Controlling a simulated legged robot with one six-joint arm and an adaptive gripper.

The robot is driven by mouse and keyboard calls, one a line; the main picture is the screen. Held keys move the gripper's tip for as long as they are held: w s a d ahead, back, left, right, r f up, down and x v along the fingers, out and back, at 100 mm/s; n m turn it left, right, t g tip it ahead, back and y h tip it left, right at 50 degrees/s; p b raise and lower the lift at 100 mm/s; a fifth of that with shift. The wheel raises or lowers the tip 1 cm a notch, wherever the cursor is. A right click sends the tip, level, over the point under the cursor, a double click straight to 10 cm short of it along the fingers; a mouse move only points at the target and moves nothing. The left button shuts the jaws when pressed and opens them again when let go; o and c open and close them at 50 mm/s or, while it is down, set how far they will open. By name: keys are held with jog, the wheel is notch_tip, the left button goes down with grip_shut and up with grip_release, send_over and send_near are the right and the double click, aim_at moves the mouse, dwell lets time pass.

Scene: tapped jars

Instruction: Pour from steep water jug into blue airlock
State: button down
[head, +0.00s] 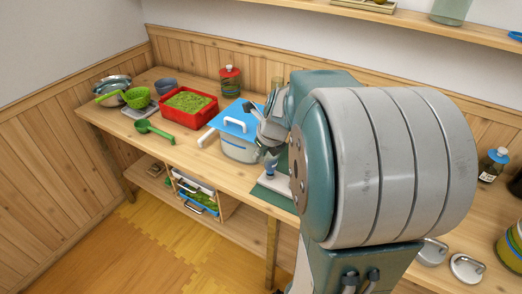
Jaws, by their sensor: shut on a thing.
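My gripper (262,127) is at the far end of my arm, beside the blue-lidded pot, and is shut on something. What it holds is mostly hidden by my fingers and arm; it is probably the steep water jug, but I cannot make out its shape or tilt. A small blue upright piece (270,168), likely the blue airlock, shows just below my gripper, above a pale block on a green mat (272,196). I cannot see whether the held thing touches it.
A red tray (190,112) of green grain, a green scoop (153,130) and bowls lie further left. A red-capped jar (230,82) stands behind. My arm hides much of the right bench.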

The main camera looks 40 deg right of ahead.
aim_at(261, 163)
jog(key=shift+d+f, duration=0.15)
jog(key=shift+f, duration=0.65)
jog(key=shift+d+f, duration=0.15)
jog(key=shift+f, duration=0.6)
jog(key=shift+s+a+r+g+y, duration=0.1)
jog(key=shift+a+r+g+y, duration=0.05)
jog(key=shift+r+g+y, duration=0.35)
jog(key=shift+s+a+r+g+y, duration=0.15)
jog(key=shift+a+r+g+y, duration=0.15)
jog(key=shift+r, duration=0.2)
jog(key=shift+s+a+r+g+y, duration=0.1)
jog(key=shift+a+r+y, duration=0.05)
jog(key=shift+r+y, duration=0.3)
jog(key=shift+w+a+f+m+g+y, duration=0.15)
jog(key=shift+f+g+y, duration=0.3)
jog(key=shift+f, duration=0.55)
jog(key=shift+d+f+m+g+y, duration=0.1)
jog(key=shift+f+m+g+y, duration=0.15)
jog(key=shift+f+y, duration=0.5)
jog(key=shift+a+f+h, duration=0.1)
jog(key=shift+f+h, duration=0.1)
jog(key=shift+h, duration=0.05)
